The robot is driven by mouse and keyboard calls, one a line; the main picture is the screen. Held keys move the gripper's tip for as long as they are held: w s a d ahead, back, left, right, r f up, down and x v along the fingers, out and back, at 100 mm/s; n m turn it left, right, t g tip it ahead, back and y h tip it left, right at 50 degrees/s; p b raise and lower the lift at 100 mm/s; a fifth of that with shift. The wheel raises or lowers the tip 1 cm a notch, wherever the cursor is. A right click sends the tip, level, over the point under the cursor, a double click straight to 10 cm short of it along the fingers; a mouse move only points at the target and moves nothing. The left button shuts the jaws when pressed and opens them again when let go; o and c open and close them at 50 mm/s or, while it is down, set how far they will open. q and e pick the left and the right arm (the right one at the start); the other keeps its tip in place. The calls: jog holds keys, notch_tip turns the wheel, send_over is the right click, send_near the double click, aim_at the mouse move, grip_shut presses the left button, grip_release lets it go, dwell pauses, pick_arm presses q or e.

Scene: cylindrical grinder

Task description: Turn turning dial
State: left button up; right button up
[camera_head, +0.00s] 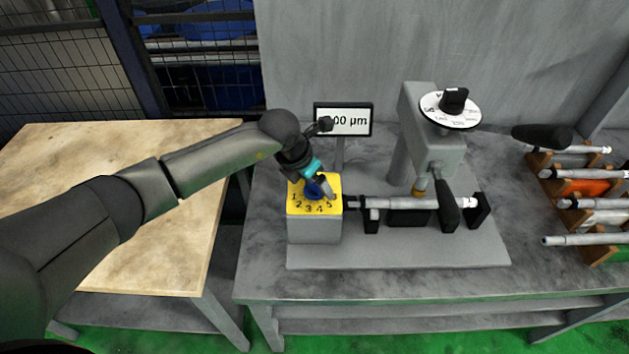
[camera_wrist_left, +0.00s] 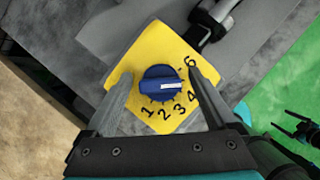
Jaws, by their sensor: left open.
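The turning dial is a blue round knob with a white pointer mark, and it shows best in the left wrist view (camera_wrist_left: 160,83). It sits on a yellow plate with numbers (camera_wrist_left: 140,50) on top of a grey box (camera_head: 314,230). The white mark points right, between the 4 and the 6; the number there is hidden by a finger. My left gripper (camera_head: 322,194) is over the plate from above. In the left wrist view its two fingers (camera_wrist_left: 160,92) stand open on either side of the knob, with gaps visible. In the head view the gripper partly covers the knob.
A grey measuring stand (camera_head: 420,120) with a round white scale and black knob (camera_head: 454,101) stands to the right. A metal shaft (camera_head: 410,203) lies in black supports beside the box. A display (camera_head: 343,120) stands behind. A wooden rack (camera_head: 560,190) with several shafts is at far right.

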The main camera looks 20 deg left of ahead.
pick_arm(q)
jog(key=c, duration=1.3)
